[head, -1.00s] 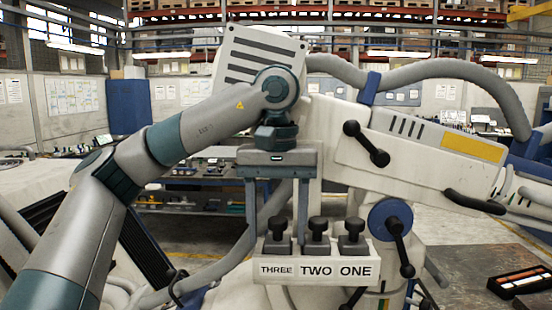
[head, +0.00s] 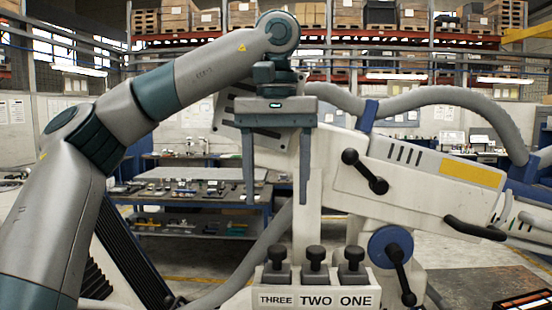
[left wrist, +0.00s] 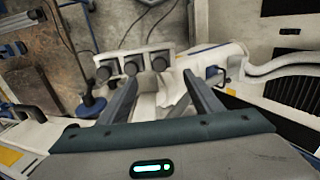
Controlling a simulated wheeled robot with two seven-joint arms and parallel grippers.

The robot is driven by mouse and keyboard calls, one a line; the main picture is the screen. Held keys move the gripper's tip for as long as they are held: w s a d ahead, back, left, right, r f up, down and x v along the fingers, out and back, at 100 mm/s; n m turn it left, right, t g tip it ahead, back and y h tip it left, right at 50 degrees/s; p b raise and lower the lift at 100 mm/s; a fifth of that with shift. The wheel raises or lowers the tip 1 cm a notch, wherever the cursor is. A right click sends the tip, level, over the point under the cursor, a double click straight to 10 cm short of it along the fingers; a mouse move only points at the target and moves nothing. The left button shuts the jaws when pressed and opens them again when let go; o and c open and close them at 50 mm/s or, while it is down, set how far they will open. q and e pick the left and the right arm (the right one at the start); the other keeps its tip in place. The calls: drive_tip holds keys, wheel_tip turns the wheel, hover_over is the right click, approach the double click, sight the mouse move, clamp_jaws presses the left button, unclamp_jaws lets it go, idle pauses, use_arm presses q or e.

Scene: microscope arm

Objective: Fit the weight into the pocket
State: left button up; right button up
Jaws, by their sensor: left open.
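Three dark weights with round knobs stand upright side by side in a white rack (head: 340,281) marked THREE, TWO and ONE. They are the THREE weight (head: 277,264), the TWO weight (head: 314,264) and the ONE weight (head: 351,264). Dark knobs (left wrist: 131,66) also show in the left wrist view. My left gripper (head: 276,203) is open, pointing down, empty and above the THREE weight in the head view. Its spread fingers (left wrist: 155,92) show in the left wrist view. I cannot make out the pocket. My right gripper is not in view.
The white microscope arm (head: 415,185) with black handles (head: 365,172) rises right of the gripper. A slatted white panel (head: 230,125) is behind the gripper. A dark table (head: 490,275) is at lower right. Background benches (head: 190,215) stand farther back.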

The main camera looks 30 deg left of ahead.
use_arm(q)
drive_tip(key=shift+r+p, duration=0.3)
drive_tip(key=shift+r, duration=1.7)
drive_tip(key=shift+s+f, duration=0.1)
